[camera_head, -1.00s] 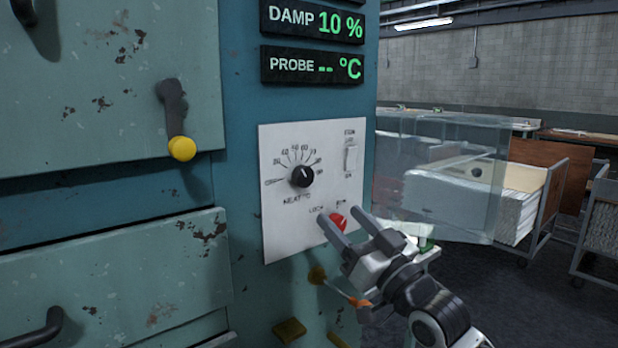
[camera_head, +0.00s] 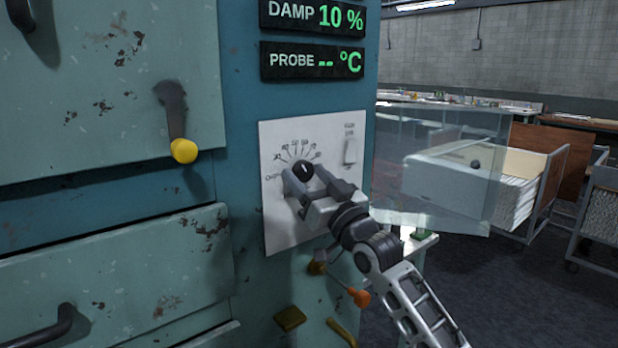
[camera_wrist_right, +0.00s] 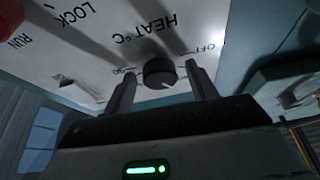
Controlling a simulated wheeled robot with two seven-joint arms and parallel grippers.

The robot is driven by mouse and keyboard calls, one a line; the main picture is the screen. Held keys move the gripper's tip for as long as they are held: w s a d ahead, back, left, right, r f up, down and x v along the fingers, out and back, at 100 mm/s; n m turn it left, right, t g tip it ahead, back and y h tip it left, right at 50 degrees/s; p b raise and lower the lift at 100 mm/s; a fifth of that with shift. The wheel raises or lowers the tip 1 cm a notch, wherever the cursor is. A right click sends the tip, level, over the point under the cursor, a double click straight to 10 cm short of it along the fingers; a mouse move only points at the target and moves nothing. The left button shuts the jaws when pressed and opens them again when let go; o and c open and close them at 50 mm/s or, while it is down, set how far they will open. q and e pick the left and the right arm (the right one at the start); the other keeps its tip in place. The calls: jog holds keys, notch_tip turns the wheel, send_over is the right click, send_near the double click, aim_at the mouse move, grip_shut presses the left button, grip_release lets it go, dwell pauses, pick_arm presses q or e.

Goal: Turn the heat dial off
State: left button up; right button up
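The heat dial (camera_head: 303,170) is a small black round knob with a white pointer mark, on a white panel (camera_head: 286,238). In the right wrist view the dial (camera_wrist_right: 158,72) sits between the fingertips, near the printed words HEAT °C and OFF. My right gripper (camera_head: 313,184) is open just in front of the panel, its lower parts covering part of the panel. In the right wrist view the fingers of the gripper (camera_wrist_right: 160,80) stand one on each side of the dial, with a gap showing on both sides. My left gripper is out of view.
A red knob (camera_wrist_right: 8,14) by LOCK and RUN shows only in the wrist view. A yellow-tipped lever (camera_head: 183,150) is left. An orange-ended rod (camera_head: 359,297) sticks out below. A clear box (camera_head: 450,170) stands right.

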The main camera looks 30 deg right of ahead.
jog(key=c, duration=0.8)
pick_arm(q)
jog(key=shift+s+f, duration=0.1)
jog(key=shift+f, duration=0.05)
pick_arm(e)
jog(key=shift+n, duration=0.4)
